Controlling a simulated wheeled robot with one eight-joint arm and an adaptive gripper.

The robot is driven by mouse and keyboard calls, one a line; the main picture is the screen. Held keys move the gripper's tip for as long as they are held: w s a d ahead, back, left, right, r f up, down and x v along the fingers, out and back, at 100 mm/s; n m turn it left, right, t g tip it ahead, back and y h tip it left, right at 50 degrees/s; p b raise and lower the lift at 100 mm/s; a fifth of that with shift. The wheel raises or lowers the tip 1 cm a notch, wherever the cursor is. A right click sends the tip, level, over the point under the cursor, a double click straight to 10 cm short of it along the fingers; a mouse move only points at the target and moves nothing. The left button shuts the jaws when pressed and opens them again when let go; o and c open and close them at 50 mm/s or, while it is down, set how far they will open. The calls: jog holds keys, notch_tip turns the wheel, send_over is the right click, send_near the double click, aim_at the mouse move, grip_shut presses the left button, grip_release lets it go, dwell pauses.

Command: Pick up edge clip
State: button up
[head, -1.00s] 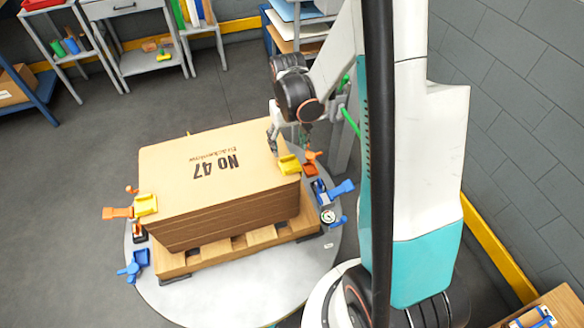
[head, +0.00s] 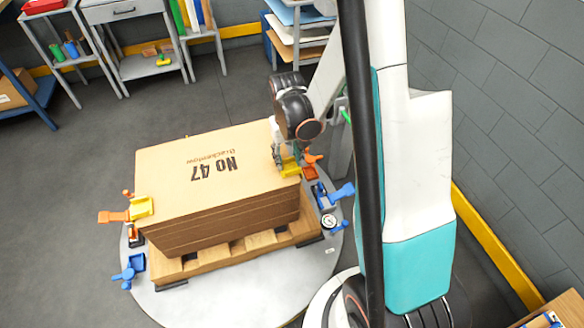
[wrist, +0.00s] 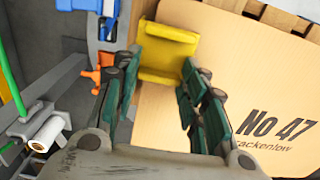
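A yellow edge clip (head: 291,167) sits on the right corner of the stack of boards marked No 47 (head: 225,205). In the wrist view the yellow edge clip (wrist: 168,52) lies on the board's edge, ahead of and between my fingers. My gripper (wrist: 160,78) is open, with one green-padded finger on each side of the clip's near end. In the head view my gripper (head: 279,157) is right over this clip and partly covers it. I cannot tell whether the fingers touch it. A second yellow edge clip (head: 141,208) sits at the stack's left corner.
An orange clamp (head: 312,165) stands close beside the near clip, with a blue clamp (head: 340,192) and a gauge (head: 329,221) below. The stack rests on a wooden pallet (head: 235,251) on a round grey table (head: 240,295). Another orange clamp (head: 113,217) is at the left.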

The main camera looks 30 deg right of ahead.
aim_at(287, 159)
jog(key=shift+r, duration=0.1)
notch_tip(287, 159, up, 20)
jog(key=p, duration=0.7)
dwell(0.5)
